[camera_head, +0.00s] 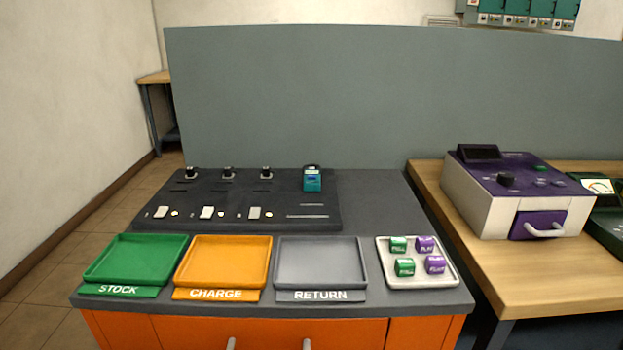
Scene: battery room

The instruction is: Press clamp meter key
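A small teal handheld device with a dark top (312,181), which looks like the clamp meter, stands at the back right of the dark panel (322,211) on the workbench. Its keys are too small to make out. Neither of my grippers shows in the head view, and nothing touches the device.
Empty green STOCK (95,271), orange CHARGE (182,271) and grey RETURN (281,269) trays line the bench front. A light tray (453,277) holds several green and purple cubes. A purple-topped machine (487,208) stands on a wooden table (495,273) at right. A grey partition (300,100) rises behind.

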